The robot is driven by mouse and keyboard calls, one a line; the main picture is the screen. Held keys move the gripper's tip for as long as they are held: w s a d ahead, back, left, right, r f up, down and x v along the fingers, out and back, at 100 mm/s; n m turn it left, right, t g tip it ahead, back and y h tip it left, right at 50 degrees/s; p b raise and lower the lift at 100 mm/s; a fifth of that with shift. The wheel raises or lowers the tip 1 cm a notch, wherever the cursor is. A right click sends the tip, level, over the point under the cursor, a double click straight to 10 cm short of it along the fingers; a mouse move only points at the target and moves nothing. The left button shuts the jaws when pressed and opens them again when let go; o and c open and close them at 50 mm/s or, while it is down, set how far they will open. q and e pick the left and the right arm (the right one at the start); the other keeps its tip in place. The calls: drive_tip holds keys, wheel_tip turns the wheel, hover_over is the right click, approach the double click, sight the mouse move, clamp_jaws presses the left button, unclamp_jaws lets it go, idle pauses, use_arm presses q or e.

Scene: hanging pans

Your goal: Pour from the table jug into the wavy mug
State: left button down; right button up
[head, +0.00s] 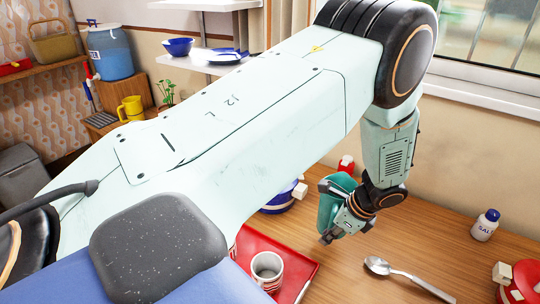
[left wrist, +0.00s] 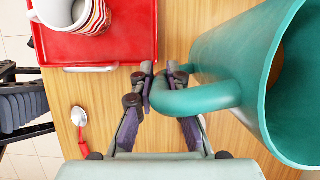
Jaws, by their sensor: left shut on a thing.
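The teal jug (head: 329,208) hangs in my left gripper (head: 338,228) above the wooden table, partly hidden by the gripper. In the left wrist view the jug (left wrist: 225,50) fills the right side, and the fingers (left wrist: 163,82) are closed around its handle (left wrist: 195,100). A brownish patch shows inside its wide opening. The wavy mug (head: 268,266), white with red-brown stripes, stands upright on a red tray (head: 300,262), left of and nearer than the jug. The mug also shows at the top left of the left wrist view (left wrist: 92,20). My right gripper is out of view.
A spoon (head: 405,276) lies on the table right of the tray. A salt shaker (head: 486,225) and a red pot (head: 522,284) stand at the right. A blue pot (head: 279,203) stands behind the tray, partly hidden by my arm. Bare table lies around the spoon.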

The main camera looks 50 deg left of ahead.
use_arm(q)
drive_tip(key=s+d+n+g+h, duration=0.2)
drive_tip(key=d+n+h, duration=0.3)
drive_tip(key=d+n, duration=1)
drive_tip(key=n+g, duration=0.1)
drive_tip(key=n, duration=0.2)
drive_tip(key=shift+s+f+n+h, duration=0.15)
drive_tip(key=shift+s+n+h, duration=0.15)
drive_tip(key=shift+s+n, duration=0.1)
drive_tip(key=shift+w, duration=0.1)
drive_tip(key=shift+p, duration=0.4)
